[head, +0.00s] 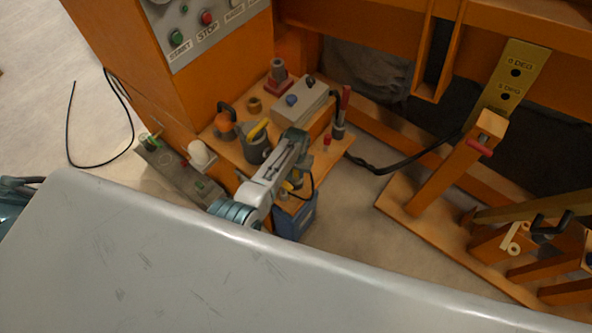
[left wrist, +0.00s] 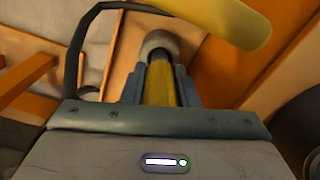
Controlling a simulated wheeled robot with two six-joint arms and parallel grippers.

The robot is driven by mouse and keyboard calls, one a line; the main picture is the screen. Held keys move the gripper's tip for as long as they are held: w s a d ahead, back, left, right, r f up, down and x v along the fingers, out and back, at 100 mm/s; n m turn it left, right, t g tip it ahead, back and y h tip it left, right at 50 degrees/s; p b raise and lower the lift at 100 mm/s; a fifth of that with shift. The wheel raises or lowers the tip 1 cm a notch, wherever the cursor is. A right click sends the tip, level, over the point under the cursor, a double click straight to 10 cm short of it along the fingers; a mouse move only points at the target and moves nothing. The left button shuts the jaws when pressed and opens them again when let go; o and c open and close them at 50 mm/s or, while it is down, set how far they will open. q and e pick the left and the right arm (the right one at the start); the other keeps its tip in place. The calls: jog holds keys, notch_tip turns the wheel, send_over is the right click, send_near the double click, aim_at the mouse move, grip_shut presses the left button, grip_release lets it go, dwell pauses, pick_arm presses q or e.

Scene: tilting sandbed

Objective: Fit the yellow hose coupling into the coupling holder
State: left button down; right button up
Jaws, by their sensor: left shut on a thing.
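The yellow hose coupling (left wrist: 160,82) is a yellow cylinder with a pale grey end in the left wrist view. My left gripper (left wrist: 160,92) is shut on it, with one teal finger on each side. In the head view my left arm reaches over the orange shelf, and the gripper (head: 291,182) is mostly hidden behind its own links. A bit of yellow shows there. A dark grey cup (head: 257,151) with a yellow bar across it stands on the shelf just left of the arm. I cannot tell which part is the coupling holder. My right gripper is not in view.
The orange shelf (head: 232,150) also carries an orange-and-black item (head: 225,120), a red-based fitting (head: 279,78) and a grey box with a blue knob (head: 300,105). A blue container (head: 296,222) stands below. A black hose (head: 400,163) runs right. A large yellow cylinder (left wrist: 220,20) crosses the wrist view.

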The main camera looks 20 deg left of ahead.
pick_arm(q)
jog(key=shift+f+b, duration=0.8)
jog(key=shift+f, duration=0.25)
jog(key=c, duration=1.1)
grip_release()
jog(key=shift+o, duration=0.2)
jog(key=shift+r, duration=0.15)
jog(key=shift+r, duration=0.35)
notch_tip(320, 180, up, 10)
jog(key=shift+f+p, duration=0.1)
jog(key=shift+p, duration=0.45)
